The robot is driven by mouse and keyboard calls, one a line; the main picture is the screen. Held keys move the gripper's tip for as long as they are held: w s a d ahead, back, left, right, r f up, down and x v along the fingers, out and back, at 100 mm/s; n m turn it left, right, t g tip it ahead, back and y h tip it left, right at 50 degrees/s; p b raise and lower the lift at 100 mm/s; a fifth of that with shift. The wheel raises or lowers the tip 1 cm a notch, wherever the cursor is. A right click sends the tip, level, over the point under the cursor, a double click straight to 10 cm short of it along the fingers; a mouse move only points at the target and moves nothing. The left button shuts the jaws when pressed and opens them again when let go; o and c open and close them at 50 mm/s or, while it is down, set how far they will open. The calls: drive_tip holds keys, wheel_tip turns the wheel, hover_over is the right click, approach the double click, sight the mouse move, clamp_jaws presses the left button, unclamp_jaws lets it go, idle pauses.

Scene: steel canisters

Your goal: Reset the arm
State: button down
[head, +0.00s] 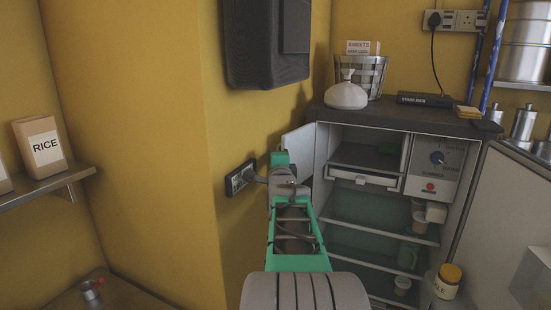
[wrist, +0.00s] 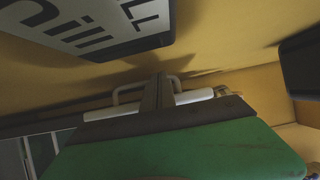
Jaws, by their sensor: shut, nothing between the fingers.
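My gripper (wrist: 159,88) shows in the wrist view with its two fingers together and nothing between them. In the head view my green and grey arm reaches forward between the yellow wall and the open fridge, and its end is by a small black wall sign (head: 237,179). The fingers are hard to make out there. The sign also shows large at the upper left of the wrist view (wrist: 100,22), close to my gripper. I cannot tell whether they touch.
The open fridge (head: 380,200) stands right of my arm, its door swung right. A black wall box (head: 267,42) hangs above my arm. A shelf (head: 45,186) with a rice packet (head: 42,146) is at left. Steel canisters (head: 524,122) stand at far right.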

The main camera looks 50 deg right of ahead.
drive_tip(key=b+v, duration=0.2)
drive_tip(key=v, duration=0.5)
drive_tip(key=s+a+f+n+g+y, duration=0.3)
drive_tip(key=s+f+n, duration=0.15)
drive_tip(key=f, duration=0.45)
drive_tip(key=s+a+f+n+g+y, duration=0.2)
drive_tip(key=s+a+f+n+g, duration=0.1)
drive_tip(key=f+n, duration=0.4)
drive_tip(key=s+a+f+n+g+y, duration=0.3)
drive_tip(key=f+n, duration=0.1)
drive_tip(key=f, duration=0.6)
drive_tip(key=s+a+f+n+g+y+p, duration=0.1)
drive_tip(key=s+a+f+n+y, duration=0.1)
drive_tip(key=a, duration=0.6)
drive_tip(key=s+a+f+n+g+y, duration=0.1)
drive_tip(key=s+a+f+n+g, duration=0.15)
drive_tip(key=a, duration=0.55)
drive_tip(key=w+a+r+n+t, duration=0.1)
drive_tip(key=a+r+n, duration=0.1)
drive_tip(key=a, duration=0.5)
drive_tip(key=w+a+r+n+t+y+p, duration=0.1)
drive_tip(key=a+n, duration=0.3)
drive_tip(key=a, duration=0.4)
drive_tip(key=shift+w+a+r, duration=0.2)
drive_tip(key=shift+w+r, duration=0.2)
drive_tip(key=shift+w, duration=0.15)
